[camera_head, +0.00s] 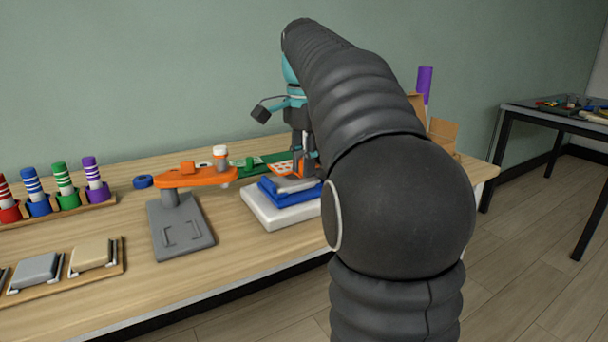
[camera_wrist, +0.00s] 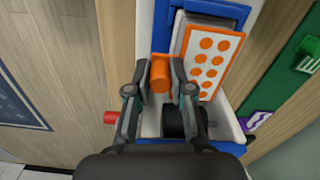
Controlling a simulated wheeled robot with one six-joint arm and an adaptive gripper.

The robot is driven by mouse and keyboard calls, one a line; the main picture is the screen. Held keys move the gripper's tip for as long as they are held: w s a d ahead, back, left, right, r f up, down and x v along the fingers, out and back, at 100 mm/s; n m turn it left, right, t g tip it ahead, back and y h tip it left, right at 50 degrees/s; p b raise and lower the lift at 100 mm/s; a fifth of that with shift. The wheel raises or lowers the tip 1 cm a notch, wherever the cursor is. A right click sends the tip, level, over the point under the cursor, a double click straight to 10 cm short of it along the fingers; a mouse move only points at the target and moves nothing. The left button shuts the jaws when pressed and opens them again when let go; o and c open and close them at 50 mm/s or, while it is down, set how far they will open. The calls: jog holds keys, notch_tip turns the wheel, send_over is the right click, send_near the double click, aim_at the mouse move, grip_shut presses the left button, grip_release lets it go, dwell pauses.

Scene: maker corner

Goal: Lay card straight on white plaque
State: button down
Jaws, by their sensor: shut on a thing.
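The card (camera_wrist: 208,62), white with an orange border and orange dots, lies slightly turned on a grey block in the wrist view. It also shows small and orange in the head view (camera_head: 279,168). In the head view my gripper (camera_head: 301,158) is over the stack, partly hidden by my arm. A white slab (camera_head: 262,212), seemingly the plaque, is at the bottom, under a blue block (camera_head: 283,196) and the grey block (camera_head: 294,184).
A grey stand with an orange arm (camera_head: 200,178) stands left of the stack. A green piece (camera_wrist: 300,55) lies to the right in the wrist view. Coloured cylinders stand in a rack (camera_head: 65,212) at far left; cardboard (camera_head: 443,133) is behind my arm.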

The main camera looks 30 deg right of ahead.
jog(key=shift+f, duration=1.25)
jog(key=shift+f, duration=0.15)
jog(key=c, duration=1)
grip_release()
notch_tip(320, 180, up, 12)
jog(key=p, duration=0.3)
jog(key=shift+r, duration=0.2)
